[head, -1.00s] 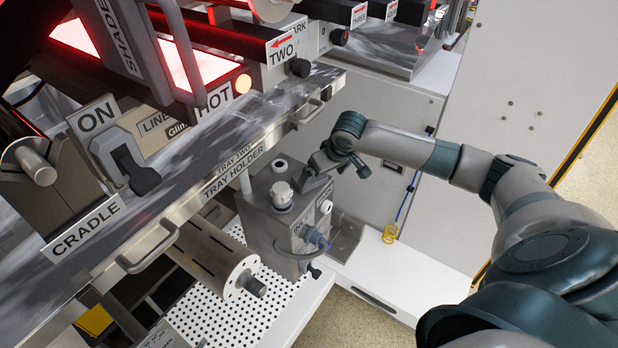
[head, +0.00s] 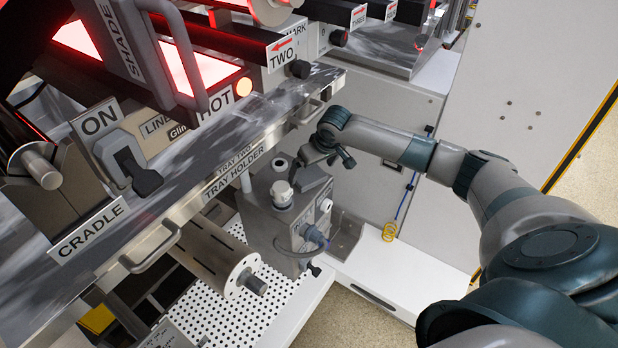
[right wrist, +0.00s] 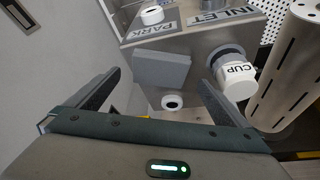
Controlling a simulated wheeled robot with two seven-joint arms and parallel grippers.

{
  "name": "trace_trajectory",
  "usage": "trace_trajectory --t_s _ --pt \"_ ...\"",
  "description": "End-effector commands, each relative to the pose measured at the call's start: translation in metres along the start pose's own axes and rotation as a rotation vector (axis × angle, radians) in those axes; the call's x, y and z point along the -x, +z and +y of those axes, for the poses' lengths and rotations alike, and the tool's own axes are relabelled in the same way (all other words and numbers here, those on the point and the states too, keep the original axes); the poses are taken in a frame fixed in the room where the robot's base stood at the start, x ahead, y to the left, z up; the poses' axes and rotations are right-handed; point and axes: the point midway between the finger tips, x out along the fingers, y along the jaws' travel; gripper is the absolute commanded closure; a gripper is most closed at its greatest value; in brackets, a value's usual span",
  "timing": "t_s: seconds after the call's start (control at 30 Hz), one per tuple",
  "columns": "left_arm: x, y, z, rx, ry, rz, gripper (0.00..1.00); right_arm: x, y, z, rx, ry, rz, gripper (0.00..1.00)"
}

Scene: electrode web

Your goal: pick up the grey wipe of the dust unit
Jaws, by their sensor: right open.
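The dust unit (head: 268,222) is a grey box with a white knob on top, standing on the white perforated shelf below the tray holder. In the right wrist view the grey wipe (right wrist: 160,68) is a flat grey block at the unit's face, next to the PARK label. My right gripper (right wrist: 159,80) is open, with one finger on each side of the wipe and a gap to both. In the head view the right gripper (head: 309,178) is at the unit's upper right, and the wipe cannot be made out there. My left gripper is out of view.
The CUP part (right wrist: 238,80) sticks out close to the right finger. A slotted cylinder (head: 218,255) lies left of the unit. The tray holder edge (head: 235,160) with its handles runs just above. The floor at lower right is clear.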

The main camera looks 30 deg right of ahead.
Motion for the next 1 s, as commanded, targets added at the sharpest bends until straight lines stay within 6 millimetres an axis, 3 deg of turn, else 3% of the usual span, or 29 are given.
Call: trace_trajectory --t_s 0.2,0.4,0.8,1.0 --pt "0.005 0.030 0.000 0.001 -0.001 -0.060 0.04 -0.027 0.000 -0.001 -0.001 -0.001 -0.002 0.00" --pt "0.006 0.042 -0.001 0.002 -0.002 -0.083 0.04 -0.036 0.000 0.000 0.001 0.000 0.000 0.00" --pt "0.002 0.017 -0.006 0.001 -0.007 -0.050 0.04 -0.036 0.001 0.000 0.001 0.000 0.000 0.00" --pt "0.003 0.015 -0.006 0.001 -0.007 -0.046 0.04 -0.036 0.001 0.000 0.001 0.000 0.000 0.44"
